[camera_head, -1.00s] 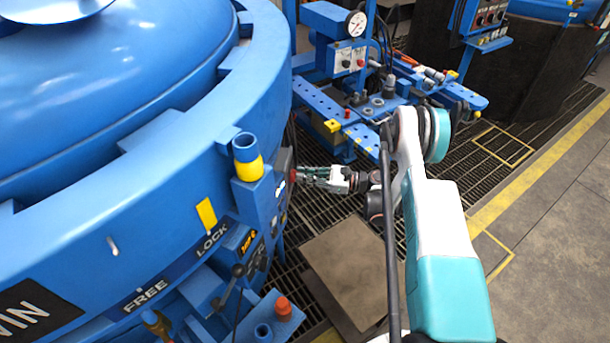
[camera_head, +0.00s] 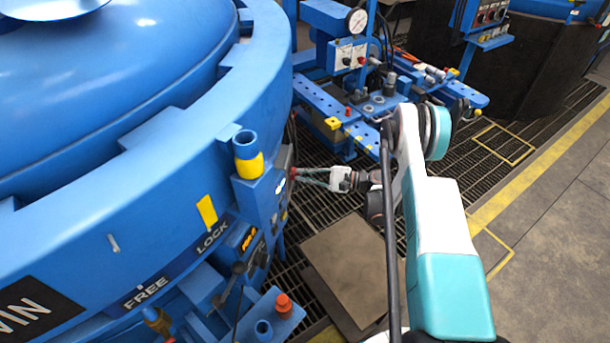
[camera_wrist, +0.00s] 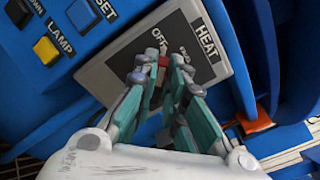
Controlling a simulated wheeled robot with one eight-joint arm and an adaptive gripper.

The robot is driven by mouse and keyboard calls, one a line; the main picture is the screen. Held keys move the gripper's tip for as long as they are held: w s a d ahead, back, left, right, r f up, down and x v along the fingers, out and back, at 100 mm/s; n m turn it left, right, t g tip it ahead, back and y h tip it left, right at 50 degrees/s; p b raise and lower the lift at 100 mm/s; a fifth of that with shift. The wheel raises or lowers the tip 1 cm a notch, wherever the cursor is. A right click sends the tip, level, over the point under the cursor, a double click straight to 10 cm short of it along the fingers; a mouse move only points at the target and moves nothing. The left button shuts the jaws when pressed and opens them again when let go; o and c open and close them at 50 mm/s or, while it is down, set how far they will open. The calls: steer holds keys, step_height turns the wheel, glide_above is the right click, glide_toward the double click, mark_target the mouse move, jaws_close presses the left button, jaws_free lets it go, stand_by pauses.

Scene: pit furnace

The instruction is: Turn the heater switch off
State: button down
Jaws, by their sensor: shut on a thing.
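The heater switch panel (camera_wrist: 197,45) is a grey plate marked HEAT and OFF, seen tilted in the wrist view. The heater switch (camera_wrist: 163,61) shows as a small red part on this plate. My gripper (camera_wrist: 160,70) is shut on it, with the teal fingers pointing at the plate and the tips on either side of the red part. The fingers hide most of the switch and part of the lettering. In the head view my gripper (camera_head: 297,177) reaches left to the side of the blue furnace (camera_head: 230,110), and the switch setting cannot be read.
A blue post with a yellow band (camera_head: 249,166) stands near my gripper. A blue bench with a gauge (camera_head: 357,21) is behind. Grating and floor lie to the right.

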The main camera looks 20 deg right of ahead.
stand_by(0.4)
steer(key=c, duration=1.7)
jaws_free()
steer(key=shift+o, duration=0.2)
steer(key=shift+d, duration=0.15)
steer(key=v, duration=1.1)
steer(key=shift+s+d, duration=0.25)
steer(key=shift+d, duration=0.05)
steer(key=shift+r, duration=0.1)
